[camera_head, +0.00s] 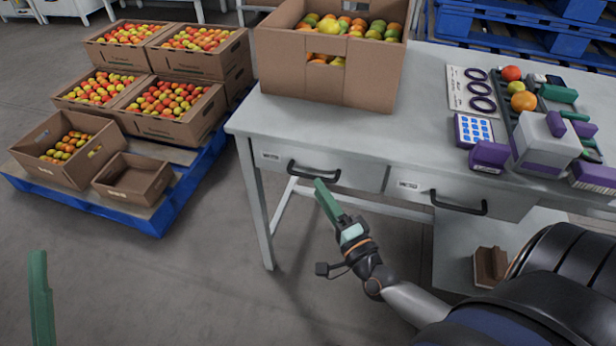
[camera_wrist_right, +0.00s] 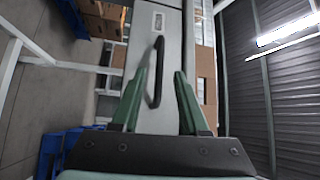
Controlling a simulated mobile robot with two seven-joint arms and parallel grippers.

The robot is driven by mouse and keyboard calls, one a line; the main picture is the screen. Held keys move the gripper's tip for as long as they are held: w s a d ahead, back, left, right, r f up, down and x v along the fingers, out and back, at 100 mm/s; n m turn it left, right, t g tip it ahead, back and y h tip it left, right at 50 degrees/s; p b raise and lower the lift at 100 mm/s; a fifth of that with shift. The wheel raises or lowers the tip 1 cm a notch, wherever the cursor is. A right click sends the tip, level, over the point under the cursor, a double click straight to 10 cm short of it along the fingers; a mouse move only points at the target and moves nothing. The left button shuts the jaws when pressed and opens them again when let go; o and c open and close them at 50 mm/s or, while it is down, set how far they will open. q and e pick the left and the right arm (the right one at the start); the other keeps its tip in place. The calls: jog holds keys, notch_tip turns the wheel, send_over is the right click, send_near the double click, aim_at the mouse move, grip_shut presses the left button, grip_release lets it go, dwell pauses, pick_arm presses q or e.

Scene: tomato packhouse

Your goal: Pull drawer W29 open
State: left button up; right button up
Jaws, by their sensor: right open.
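The table has two grey drawers in its front, the left drawer (camera_head: 350,176) and the right drawer (camera_head: 515,204). Both look shut. Each has a small label, too small to read, so I cannot tell which is W29. My right gripper (camera_head: 319,184) is at the black handle (camera_head: 291,168) of the left drawer. In the right wrist view the open fingers (camera_wrist_right: 161,73) point at the drawer front (camera_wrist_right: 142,60), with the handle (camera_wrist_right: 159,48) between the tips, nearer the left finger. Contact is unclear. Part of my left gripper (camera_head: 40,290) shows at the lower left.
A large tomato carton (camera_head: 325,80) stands on the table (camera_head: 420,110). The right drawer's black handle (camera_head: 460,207) sticks out. A blue pallet (camera_head: 140,215) holds cartons at the left. Floor before the table is clear.

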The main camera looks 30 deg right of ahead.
aim_at(310, 177)
jog(key=w, duration=0.5)
jog(key=shift+w+d+r, duration=0.15)
jog(key=shift+w+r, duration=0.2)
jog(key=shift+w, duration=0.05)
grip_shut()
dwell(1.1)
